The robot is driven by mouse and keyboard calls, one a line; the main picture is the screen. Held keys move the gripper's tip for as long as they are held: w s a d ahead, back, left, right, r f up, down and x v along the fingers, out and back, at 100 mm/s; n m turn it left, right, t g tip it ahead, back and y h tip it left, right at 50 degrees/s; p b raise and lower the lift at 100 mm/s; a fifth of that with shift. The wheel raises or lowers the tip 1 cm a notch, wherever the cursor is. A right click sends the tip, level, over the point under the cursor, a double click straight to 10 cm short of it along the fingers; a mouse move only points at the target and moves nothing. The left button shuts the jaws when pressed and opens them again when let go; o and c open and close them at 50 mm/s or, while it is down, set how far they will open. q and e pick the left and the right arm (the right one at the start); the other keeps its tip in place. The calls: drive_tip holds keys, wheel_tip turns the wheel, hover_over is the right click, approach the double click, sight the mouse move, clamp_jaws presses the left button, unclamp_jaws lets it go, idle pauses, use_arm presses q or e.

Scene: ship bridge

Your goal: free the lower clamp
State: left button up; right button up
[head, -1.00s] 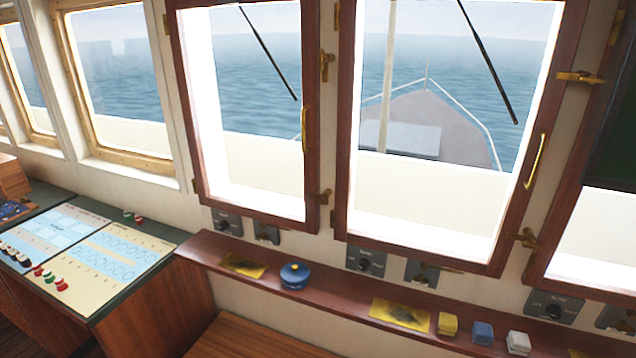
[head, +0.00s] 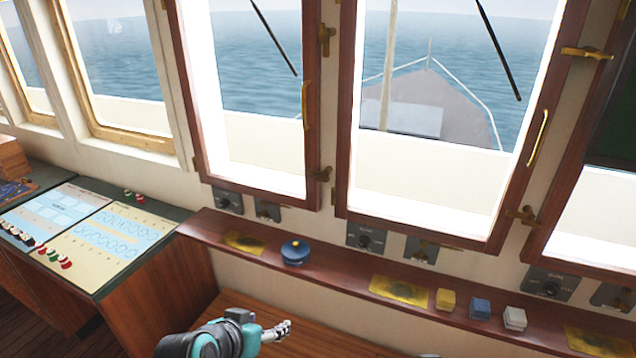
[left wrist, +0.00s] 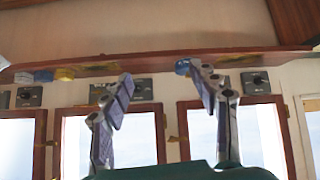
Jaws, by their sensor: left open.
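Brass clamps sit on the red-brown window frames. One lower clamp (head: 522,215) is at the lower right corner of the middle window. Another lower clamp (head: 322,174) is between the two windows. Upper clamps show at the right (head: 583,53) and between the windows (head: 326,38). My left gripper (head: 278,331) is low in the head view, below the shelf and well away from the clamps. In the left wrist view, which appears upside down, its fingers (left wrist: 160,72) are spread apart with nothing held. My right gripper is not seen.
A narrow wooden shelf (head: 345,275) runs under the windows. It carries a round blue pot (head: 295,252), a yellow block (head: 446,299), a blue block (head: 480,308) and a white block (head: 514,318). A chart console (head: 100,235) stands at the left. Gold handles stick out from the frames.

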use_arm(q)
drive_tip(key=w+d+r+m+t+h, duration=0.1)
drive_tip(key=w+d+r+t+h, duration=0.1)
drive_tip(key=w+d+r, duration=0.4)
drive_tip(key=w+d+r+m+t+h, duration=0.1)
drive_tip(key=w+r+m+t+h, duration=0.15)
drive_tip(key=w, duration=0.65)
drive_tip(key=n+t+b, duration=0.1)
drive_tip(key=n+t, duration=0.1)
drive_tip(key=t, duration=0.1)
approach(320, 180)
drive_tip(key=x, duration=0.2)
drive_tip(key=shift+y, duration=0.45)
drive_tip(key=b+x, duration=0.2)
drive_tip(key=x, duration=0.4)
drive_tip(key=shift+w+d, duration=0.15)
drive_tip(key=shift+d, duration=0.1)
drive_tip(key=c, duration=1.2)
